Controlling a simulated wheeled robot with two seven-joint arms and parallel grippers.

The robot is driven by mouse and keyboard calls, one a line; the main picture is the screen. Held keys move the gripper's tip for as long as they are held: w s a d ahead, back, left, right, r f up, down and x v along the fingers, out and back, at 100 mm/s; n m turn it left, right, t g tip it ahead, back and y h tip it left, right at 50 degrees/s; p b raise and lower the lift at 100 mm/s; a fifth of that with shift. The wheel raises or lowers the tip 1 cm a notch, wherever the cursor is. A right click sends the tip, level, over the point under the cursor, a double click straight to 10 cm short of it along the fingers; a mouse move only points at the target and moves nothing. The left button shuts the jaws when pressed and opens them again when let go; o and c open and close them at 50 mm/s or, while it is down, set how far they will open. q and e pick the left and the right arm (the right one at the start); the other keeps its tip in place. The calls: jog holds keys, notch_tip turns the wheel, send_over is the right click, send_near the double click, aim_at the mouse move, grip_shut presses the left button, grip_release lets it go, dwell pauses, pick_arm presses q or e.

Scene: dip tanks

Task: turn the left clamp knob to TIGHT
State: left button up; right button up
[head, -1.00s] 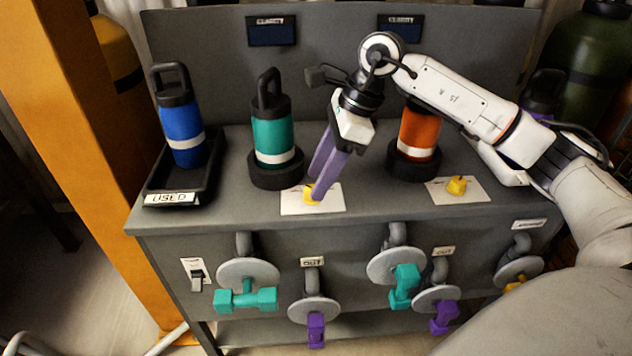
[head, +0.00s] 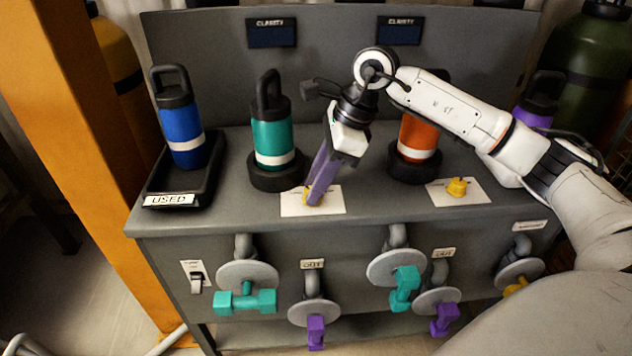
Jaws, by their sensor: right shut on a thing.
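The left clamp knob (head: 309,198) is small and yellow, on a white plate (head: 332,203) on the bench top, in front of the teal canister. My right gripper (head: 314,194) reaches down to it with its purple fingers shut on it, and the fingers hide most of the knob. Any marks on the plate are too small to read. The other yellow knob (head: 457,187) sits on a second white plate (head: 473,192) to the right, untouched. My left gripper is not in view.
The teal canister (head: 273,133) and an orange canister (head: 418,135) stand in dark round bases. A blue canister (head: 181,125) stands in a black tray labelled USED (head: 170,200). Teal and purple valve handles (head: 245,301) line the bench front. An orange post (head: 85,150) stands at the left.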

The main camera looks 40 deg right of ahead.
jog(key=m, duration=0.2)
jog(key=m+t+h, duration=0.1)
jog(key=m, duration=0.1)
jog(key=shift+s+a+m, duration=0.15)
jog(key=shift+m, duration=0.25)
jog(key=m+h, duration=0.1)
jog(key=m, duration=0.1)
jog(key=m+t+h+b, duration=0.1)
jog(key=m, duration=0.1)
jog(key=shift+a+m, duration=0.15)
jog(key=shift+m, duration=0.15)
jog(key=m+h, duration=0.1)
jog(key=m, duration=0.2)
jog(key=shift+a+m+b, duration=0.1)
jog(key=shift+m+b, duration=0.2)
jog(key=shift+a+r+m+g+h, duration=0.15)
jog(key=shift+m+h, duration=0.4)
jog(key=shift+m, duration=0.6)
jog(key=shift+d+f+m+g+h, duration=0.15)
jog(key=shift+m+h, duration=0.4)
jog(key=shift+m, duration=0.6)
jog(key=shift+a+r, duration=0.1)
jog(key=o, duration=1.1)
